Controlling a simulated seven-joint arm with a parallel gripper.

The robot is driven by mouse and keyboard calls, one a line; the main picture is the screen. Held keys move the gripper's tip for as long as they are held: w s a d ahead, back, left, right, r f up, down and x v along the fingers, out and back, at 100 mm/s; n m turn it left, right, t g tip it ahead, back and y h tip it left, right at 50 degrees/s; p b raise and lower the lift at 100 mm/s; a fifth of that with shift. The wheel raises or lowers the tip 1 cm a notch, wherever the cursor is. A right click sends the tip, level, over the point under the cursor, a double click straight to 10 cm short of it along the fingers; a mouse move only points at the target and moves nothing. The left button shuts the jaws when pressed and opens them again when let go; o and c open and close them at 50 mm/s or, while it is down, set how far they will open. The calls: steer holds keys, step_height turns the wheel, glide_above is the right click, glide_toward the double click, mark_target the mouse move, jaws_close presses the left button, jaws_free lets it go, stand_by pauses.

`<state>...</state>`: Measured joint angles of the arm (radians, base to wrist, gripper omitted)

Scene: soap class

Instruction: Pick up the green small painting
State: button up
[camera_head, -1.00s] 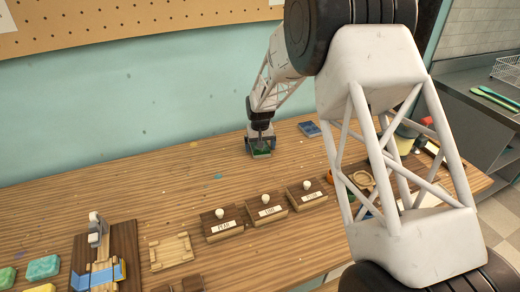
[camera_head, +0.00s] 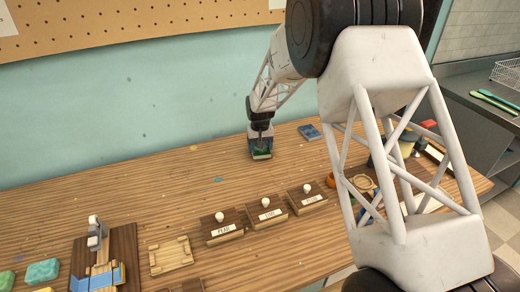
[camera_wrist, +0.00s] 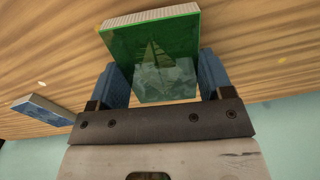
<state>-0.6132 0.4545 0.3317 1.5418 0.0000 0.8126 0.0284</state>
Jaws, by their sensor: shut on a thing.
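In the head view the green painting (camera_head: 261,154) is small beneath my gripper (camera_head: 260,146), at the far part of the wooden table. Whether its lower edge touches the table cannot be told.
A blue small panel (camera_head: 309,132) lies right of my gripper; it also shows in the wrist view (camera_wrist: 42,108). Several labelled wooden blocks with white knobs (camera_head: 265,209) stand nearer. A wooden tray (camera_head: 170,256) and a blue-and-wood device (camera_head: 100,265) are front left. The table's left middle is clear.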

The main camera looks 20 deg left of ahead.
step_height(320, 180, up, 2)
steer(key=shift+r, duration=0.2)
steer(key=s+d, duration=0.3)
steer(key=s, duration=0.1)
steer(key=s+d, duration=0.3)
steer(key=s, duration=0.1)
steer(key=s+d+r, duration=0.1)
steer(key=s+d, duration=0.2)
steer(key=s, duration=0.2)
steer(key=shift+s+r, duration=0.1)
